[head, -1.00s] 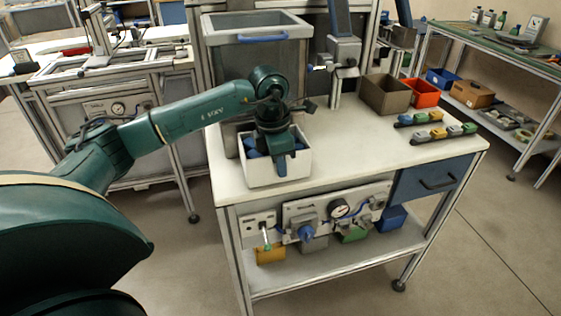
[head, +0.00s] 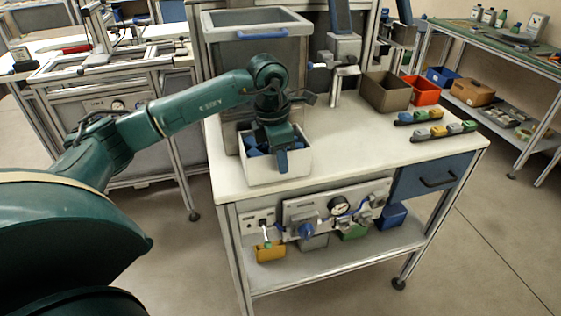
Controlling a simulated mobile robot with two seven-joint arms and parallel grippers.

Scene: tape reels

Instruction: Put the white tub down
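The white tub (head: 262,174) is upright at the left front part of the white workbench top (head: 345,150), with blue pieces (head: 256,151) inside it. My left gripper (head: 283,160) comes down over its front wall from above. One blue finger shows outside that wall; the other finger is hidden behind the wall and gripper body. The gripper looks shut on the wall. I cannot tell whether the tub's base touches the bench or hangs just above it. My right gripper is not in view.
A grey bin with a blue handle (head: 262,37) stands behind the tub. A brown bin (head: 386,93), an orange bin (head: 422,91) and several small coloured parts (head: 436,130) are at the right. The bench's middle is clear.

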